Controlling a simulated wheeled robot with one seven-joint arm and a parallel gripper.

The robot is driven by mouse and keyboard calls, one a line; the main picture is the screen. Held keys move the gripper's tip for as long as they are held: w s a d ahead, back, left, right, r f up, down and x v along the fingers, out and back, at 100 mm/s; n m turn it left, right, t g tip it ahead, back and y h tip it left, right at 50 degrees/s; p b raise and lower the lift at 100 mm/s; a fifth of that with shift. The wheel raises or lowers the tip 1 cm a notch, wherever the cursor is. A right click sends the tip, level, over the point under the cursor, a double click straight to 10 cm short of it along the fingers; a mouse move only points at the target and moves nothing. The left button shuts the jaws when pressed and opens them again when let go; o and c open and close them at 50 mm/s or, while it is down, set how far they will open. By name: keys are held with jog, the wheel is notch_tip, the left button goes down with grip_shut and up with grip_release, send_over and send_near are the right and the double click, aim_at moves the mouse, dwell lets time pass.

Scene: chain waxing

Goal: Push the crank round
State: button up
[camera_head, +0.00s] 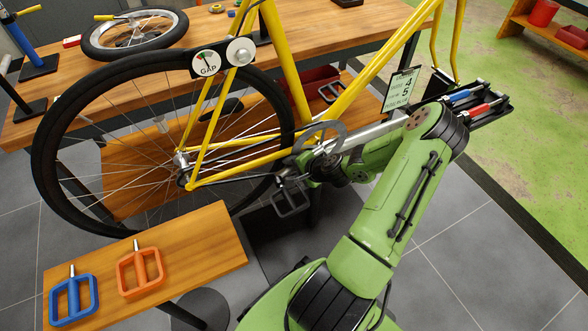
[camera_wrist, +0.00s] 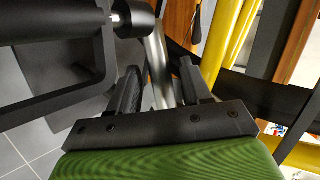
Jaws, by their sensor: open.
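The yellow bicycle frame (camera_head: 355,92) stands raised above the floor, with a grey chainring (camera_head: 325,142) low on it. A black pedal (camera_head: 290,199) hangs left of my gripper (camera_head: 298,168); it also shows large in the wrist view (camera_wrist: 52,100). In the wrist view, the silver crank arm (camera_wrist: 157,65) runs from beside the pedal down between the two dark fingers of my gripper (camera_wrist: 160,82). The fingers are open on either side of it; whether either touches it I cannot tell. My arm hides part of the crank area in the head view.
The black rear wheel (camera_head: 45,140) is left of my gripper. A wooden bench (camera_head: 205,255) at front left bears an orange pedal (camera_head: 139,270) and a blue pedal (camera_head: 73,298). A workbench (camera_head: 225,32) stands behind. A tool tray (camera_head: 490,112) is at right.

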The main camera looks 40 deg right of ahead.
grip_shut()
